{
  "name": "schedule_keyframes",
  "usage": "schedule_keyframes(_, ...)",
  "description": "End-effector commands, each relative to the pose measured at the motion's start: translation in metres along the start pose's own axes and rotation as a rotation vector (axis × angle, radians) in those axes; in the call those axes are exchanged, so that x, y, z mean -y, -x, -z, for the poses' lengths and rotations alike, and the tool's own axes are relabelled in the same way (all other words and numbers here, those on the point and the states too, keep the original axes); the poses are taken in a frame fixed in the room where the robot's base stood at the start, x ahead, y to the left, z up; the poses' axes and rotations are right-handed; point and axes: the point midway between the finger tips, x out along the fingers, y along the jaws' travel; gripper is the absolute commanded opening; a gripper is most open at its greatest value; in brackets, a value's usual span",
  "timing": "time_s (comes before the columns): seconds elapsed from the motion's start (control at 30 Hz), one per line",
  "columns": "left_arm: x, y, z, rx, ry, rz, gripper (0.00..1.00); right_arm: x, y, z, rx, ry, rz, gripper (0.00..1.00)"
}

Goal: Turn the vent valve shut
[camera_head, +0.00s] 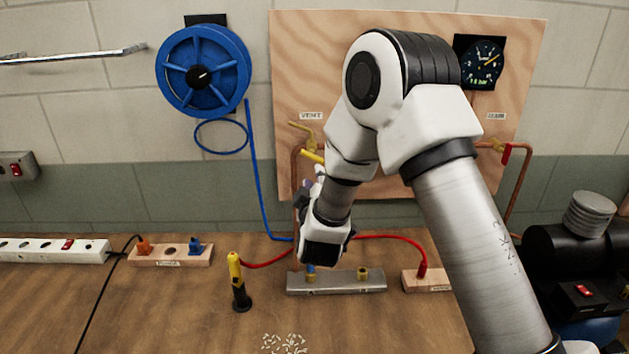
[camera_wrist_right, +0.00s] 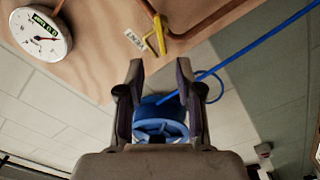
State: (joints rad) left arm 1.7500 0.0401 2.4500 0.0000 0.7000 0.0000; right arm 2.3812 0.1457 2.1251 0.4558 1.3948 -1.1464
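The vent valve (camera_head: 310,145) is on the plywood board under the VENT label (camera_head: 311,115), with brass-yellow parts and a yellow bar beside my right arm, which partly hides it. In the right wrist view its yellow handle (camera_wrist_right: 160,38) shows at the top, beyond the fingertips and apart from them. My right gripper (camera_wrist_right: 160,75) is open, with nothing between its fingers but the distant background. In the head view the right gripper (camera_head: 308,195) is dark, partly hidden by its wrist, and below the valve. My left gripper is not in view.
A blue hose reel (camera_head: 203,72) hangs left of the board (camera_head: 400,20). A second valve with a red handle (camera_head: 507,154) is at right. A yellow-black tool (camera_head: 238,280) stands on the bench beside a metal block (camera_head: 336,283). A white gauge (camera_wrist_right: 42,36) shows in the wrist view.

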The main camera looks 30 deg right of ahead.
Motion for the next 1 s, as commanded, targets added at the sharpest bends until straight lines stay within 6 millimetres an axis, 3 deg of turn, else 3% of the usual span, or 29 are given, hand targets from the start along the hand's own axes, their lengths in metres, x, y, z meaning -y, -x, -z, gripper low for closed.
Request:
schedule_keyframes(0.03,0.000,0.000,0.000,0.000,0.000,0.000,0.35,0.000,0.000,0.000,0.000,0.000,0.000,0.35)
schedule_keyframes(0.07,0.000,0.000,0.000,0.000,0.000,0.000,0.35,0.000,0.000,0.000,0.000,0.000,0.000,0.42)
schedule_keyframes(0.2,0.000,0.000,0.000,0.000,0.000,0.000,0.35,0.000,0.000,0.000,0.000,-0.099,0.002,0.92)
schedule_keyframes(0.27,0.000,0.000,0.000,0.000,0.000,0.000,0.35,0.001,-0.001,0.000,0.000,-0.230,0.004,0.92)
schedule_keyframes(0.5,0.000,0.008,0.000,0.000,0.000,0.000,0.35,-0.005,-0.020,0.012,-0.023,-1.072,0.006,0.92)
schedule_keyframes(0.6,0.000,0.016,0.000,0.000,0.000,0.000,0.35,-0.006,-0.031,0.013,-0.024,-1.338,0.009,0.92)
schedule_keyframes(0.67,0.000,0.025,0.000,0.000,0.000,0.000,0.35,-0.008,-0.038,0.013,-0.018,-1.433,0.007,0.92)
schedule_keyframes(0.83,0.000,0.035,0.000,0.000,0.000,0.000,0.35,-0.001,-0.052,0.002,0.004,-1.420,0.002,0.92)
schedule_keyframes(1.0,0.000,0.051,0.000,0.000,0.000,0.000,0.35,-0.002,-0.084,0.003,0.003,-1.419,0.002,0.92)
